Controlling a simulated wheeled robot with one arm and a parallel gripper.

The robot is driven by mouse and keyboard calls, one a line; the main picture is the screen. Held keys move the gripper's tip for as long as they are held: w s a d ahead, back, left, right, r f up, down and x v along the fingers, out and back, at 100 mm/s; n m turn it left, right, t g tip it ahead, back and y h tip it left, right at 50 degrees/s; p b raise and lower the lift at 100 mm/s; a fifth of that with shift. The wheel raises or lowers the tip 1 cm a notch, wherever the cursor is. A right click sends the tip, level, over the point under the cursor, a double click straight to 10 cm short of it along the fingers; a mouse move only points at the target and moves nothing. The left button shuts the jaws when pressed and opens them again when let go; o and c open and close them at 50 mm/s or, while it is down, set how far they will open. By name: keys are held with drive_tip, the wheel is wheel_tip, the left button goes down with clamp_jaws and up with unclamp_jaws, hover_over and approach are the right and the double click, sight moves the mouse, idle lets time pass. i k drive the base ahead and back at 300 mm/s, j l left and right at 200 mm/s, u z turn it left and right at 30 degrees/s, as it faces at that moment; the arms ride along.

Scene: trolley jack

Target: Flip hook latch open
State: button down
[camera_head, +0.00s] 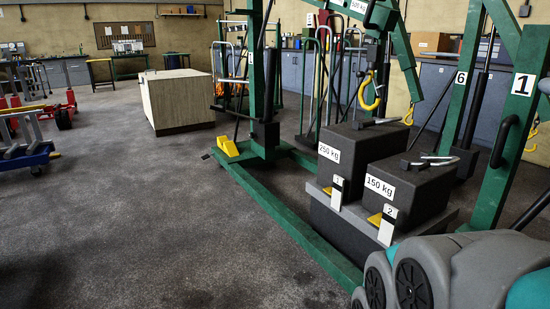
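A yellow hook (371,92) hangs from the green crane in the upper right of the head view, above the weight block marked 250 kg (343,152). Its open bend faces left or toward me. The hook is small in the picture, and I cannot tell whether its latch is open or shut. More yellow hooks hang behind, one right of it (409,115) and one near the right edge (532,134). My gripper is not in view; only my teal and grey arm links show at the lower right.
A weight block marked 150 kg (412,196) stands on a grey base (348,234) beside the 250 kg one. The crane's green floor leg (285,222) runs along their left. A wooden box (178,100) stands farther back. Open floor (150,215) lies left.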

sight(376, 84)
drive_tip(key=i+j, duration=0.1)
drive_tip(key=i, duration=1.8)
